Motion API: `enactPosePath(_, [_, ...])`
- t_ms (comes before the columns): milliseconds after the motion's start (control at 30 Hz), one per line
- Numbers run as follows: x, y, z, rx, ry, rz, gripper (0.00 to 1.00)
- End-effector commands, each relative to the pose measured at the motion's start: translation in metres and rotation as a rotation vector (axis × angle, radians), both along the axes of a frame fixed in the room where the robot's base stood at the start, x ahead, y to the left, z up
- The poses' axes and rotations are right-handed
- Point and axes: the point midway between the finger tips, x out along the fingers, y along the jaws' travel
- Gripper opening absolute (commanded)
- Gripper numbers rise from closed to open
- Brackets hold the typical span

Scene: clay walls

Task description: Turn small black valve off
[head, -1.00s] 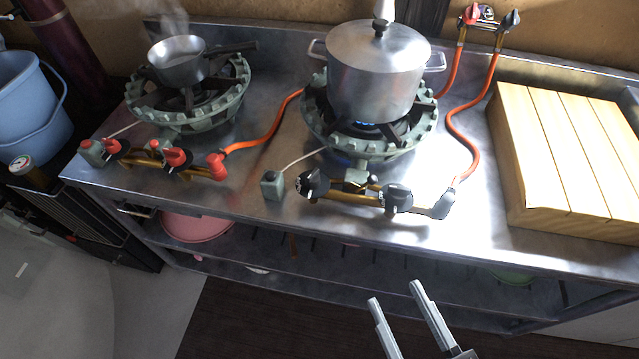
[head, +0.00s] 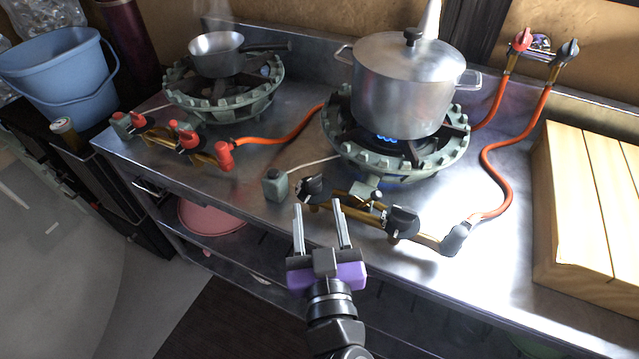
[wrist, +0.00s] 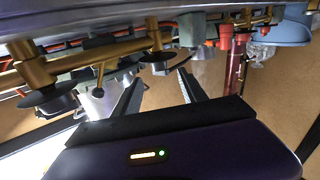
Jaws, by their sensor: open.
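A brass pipe (head: 345,205) runs along the front of the right burner. It bears a smaller black valve knob (head: 313,188) at its left and a larger black knob (head: 402,222) at its right. My gripper (head: 318,212) is open and empty, its fingers pointing at the pipe just in front of the left knob. The wrist view is upside down: the smaller knob (wrist: 156,59) lies ahead between the open fingers, apart from them, and the larger knob (wrist: 50,102) is at the left. A blue flame (head: 386,138) burns under the pot.
A lidded steel pot (head: 400,95) stands on the right burner (head: 455,150). A small pan (head: 217,55) is on the left burner, which has red knobs (head: 187,140). An orange hose (head: 495,170) and a wooden board (head: 590,200) are at the right. The counter edge lies close to my gripper.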

Motion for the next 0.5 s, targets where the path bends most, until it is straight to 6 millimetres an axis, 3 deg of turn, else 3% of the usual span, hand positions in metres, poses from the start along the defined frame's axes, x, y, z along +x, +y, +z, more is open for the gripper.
enactPosePath(167, [0.013,0.003,0.001,0.017,0.005,-0.001,0.50])
enactPosePath(500, [0.062,0.014,0.001,0.016,0.005,0.001,0.50])
